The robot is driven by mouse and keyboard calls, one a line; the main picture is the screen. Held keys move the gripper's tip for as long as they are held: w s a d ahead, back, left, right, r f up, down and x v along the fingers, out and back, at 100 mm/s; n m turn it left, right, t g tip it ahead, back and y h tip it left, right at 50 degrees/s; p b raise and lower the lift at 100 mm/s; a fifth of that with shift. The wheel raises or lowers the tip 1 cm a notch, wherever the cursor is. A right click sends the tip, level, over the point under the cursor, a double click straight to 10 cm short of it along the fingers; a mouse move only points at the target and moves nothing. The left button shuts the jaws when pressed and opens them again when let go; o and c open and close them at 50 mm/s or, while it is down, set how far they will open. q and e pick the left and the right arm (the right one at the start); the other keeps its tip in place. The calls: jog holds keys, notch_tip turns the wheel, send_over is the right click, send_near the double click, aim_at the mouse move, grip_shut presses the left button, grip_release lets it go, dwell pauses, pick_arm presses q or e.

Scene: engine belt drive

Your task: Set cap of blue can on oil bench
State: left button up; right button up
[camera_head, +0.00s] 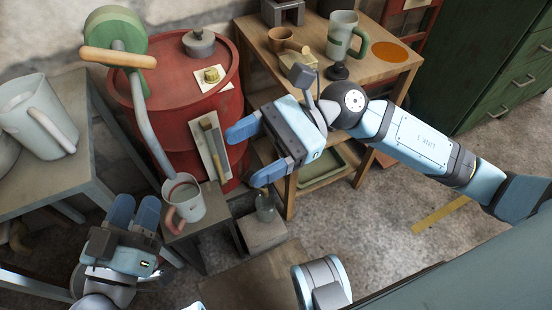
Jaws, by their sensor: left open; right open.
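I cannot pick out a blue can or its cap for certain. A small yellow cap-like piece (211,75) lies on a pale square on top of the red drum (175,105). A grey lidded piece (199,43) sits behind it. The wooden bench (378,82) stands at the upper middle; I cannot tell whether it is the oil bench. My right gripper (244,153) is open and empty, in front of the drum's right side. My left gripper (135,212) is open and empty at the lower left, left of the pink-handled mug (184,193).
The wooden bench carries a green-handled mug (342,35), a brown cup (281,39), a black knob (337,71) and an orange disc (390,50). A pale jug (35,112) stands on the left bench (85,140). Green drawers (500,75) stand right.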

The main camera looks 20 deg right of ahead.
notch_tip(320, 180, up, 5)
jog(key=w+d+m+t+y, duration=0.1)
jog(key=m+t+y, duration=0.4)
jog(key=m+t, duration=1.65)
notch_tip(320, 180, down, 12)
jog(key=d+m+g+h, duration=0.2)
jog(key=m+h, duration=1)
jog(key=m, duration=2.1)
jog(key=shift+d+h, duration=0.3)
jog(key=shift+d, duration=0.15)
jog(key=shift+r, duration=0.15)
